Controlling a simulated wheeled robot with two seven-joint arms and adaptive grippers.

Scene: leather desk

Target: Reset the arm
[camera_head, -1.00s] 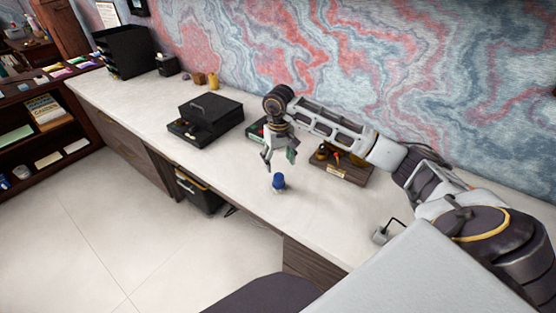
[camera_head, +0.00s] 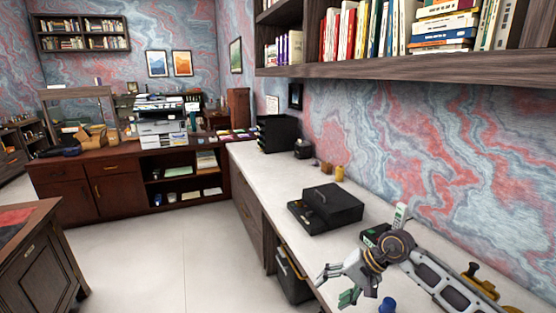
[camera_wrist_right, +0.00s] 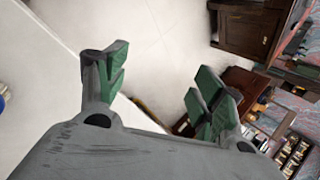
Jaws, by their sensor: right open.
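My right gripper (camera_head: 338,286) is open and empty above the front edge of the white desk (camera_head: 262,175). In the right wrist view its green-padded fingers (camera_wrist_right: 158,88) are spread apart, with only floor and furniture beyond. A blue object (camera_head: 387,304) stands on the desk just right of the gripper, apart from it and cut by the picture's lower edge. A blue edge also shows at the far left of the wrist view (camera_wrist_right: 2,100). My left gripper is not in view.
A black cash box (camera_head: 333,203) sits on the desk left of my arm. Small yellow and brown items (camera_head: 339,173) and a black tray stack (camera_head: 276,134) stand farther back. A bookshelf (camera_head: 400,66) hangs above the desk. Open floor (camera_head: 160,260) lies to the left.

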